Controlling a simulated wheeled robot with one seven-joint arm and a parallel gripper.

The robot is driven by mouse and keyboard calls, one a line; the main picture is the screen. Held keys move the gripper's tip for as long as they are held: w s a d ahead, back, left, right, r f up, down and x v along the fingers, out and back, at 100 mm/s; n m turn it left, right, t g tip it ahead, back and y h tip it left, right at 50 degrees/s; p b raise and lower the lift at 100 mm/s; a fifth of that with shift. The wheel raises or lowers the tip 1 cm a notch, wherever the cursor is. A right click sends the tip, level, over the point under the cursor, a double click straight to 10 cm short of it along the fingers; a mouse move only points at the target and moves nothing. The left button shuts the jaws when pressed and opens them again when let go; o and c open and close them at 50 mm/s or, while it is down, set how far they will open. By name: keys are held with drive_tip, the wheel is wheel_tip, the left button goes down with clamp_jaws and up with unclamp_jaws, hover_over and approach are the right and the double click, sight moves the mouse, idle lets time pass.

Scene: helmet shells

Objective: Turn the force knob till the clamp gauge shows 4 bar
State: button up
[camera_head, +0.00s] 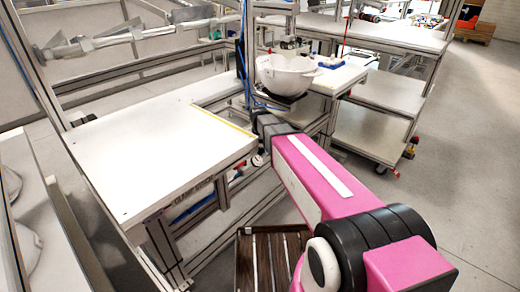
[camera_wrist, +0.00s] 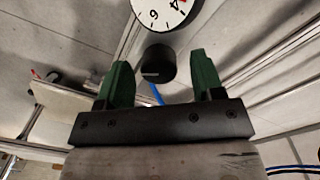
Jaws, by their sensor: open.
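The force knob (camera_wrist: 158,64) is a round black knob with a pale pointer line, in the wrist view. It sits between and beyond the two green fingers of my gripper (camera_wrist: 160,80). My gripper is open, with a gap on both sides of the knob, and I see no contact. The clamp gauge (camera_wrist: 165,10) is a white dial just above the knob. Its top is cut off by the frame edge. The figures 6 and 4 show, with red marks near the 4, but I cannot read the needle.
A white worktable (camera_head: 150,150) with an aluminium frame stands at left. A white helmet shell (camera_head: 285,75) sits on a dark support behind my arm. A blue hose (camera_wrist: 157,94) runs below the knob. A wooden slatted pallet (camera_head: 265,260) lies on the floor.

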drive_tip(key=shift+f, duration=0.2)
drive_tip(key=c, duration=0.9)
drive_tip(key=shift+m, duration=0.3)
drive_tip(key=shift+d+m, duration=0.1)
drive_tip(key=shift+m, duration=2.6)
drive_tip(key=o, duration=0.9)
